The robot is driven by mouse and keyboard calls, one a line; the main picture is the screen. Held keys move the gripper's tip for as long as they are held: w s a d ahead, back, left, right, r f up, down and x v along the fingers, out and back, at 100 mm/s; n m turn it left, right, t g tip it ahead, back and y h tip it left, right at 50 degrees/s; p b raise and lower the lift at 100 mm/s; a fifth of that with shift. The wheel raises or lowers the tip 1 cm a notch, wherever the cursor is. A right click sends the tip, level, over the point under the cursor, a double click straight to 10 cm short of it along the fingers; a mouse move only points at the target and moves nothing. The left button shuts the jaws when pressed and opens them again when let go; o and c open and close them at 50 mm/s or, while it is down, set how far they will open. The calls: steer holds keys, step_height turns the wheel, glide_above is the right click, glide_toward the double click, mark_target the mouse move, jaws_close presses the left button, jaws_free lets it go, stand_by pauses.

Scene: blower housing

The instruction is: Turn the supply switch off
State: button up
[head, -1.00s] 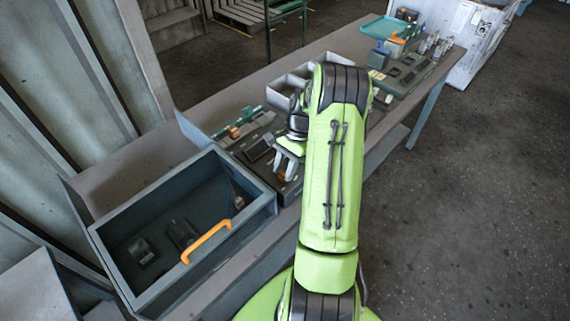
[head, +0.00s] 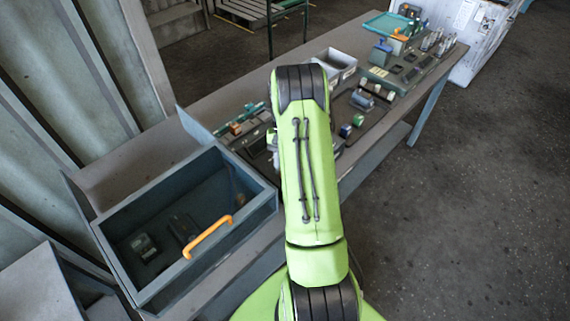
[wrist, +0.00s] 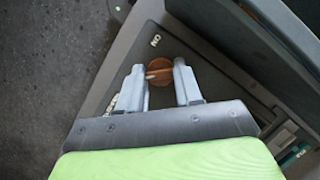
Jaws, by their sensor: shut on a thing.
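The supply switch is an orange round knob (wrist: 162,68) with a paler bar, set in a dark panel (wrist: 182,45). In the wrist view, an ON label (wrist: 154,41) is printed just above the knob, and a partly hidden label (wrist: 112,103) shows at lower left. My gripper (wrist: 159,74) is at the knob, with one finger on each side, shut on it. The knob's bar points left toward the left finger. In the head view, my green arm hides the switch and most of my gripper.
An open drawer (head: 268,205) with an orange handle stands at the left. Open floor (head: 480,200) lies to the right.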

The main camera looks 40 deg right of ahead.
stand_by(0.3)
steer(key=o, duration=1)
steer(key=shift+o, duration=0.2)
steer(key=p+v, duration=0.2)
steer(key=v, duration=1.3)
steer(key=shift+w+r, duration=0.2)
steer(key=shift+r, duration=0.2)
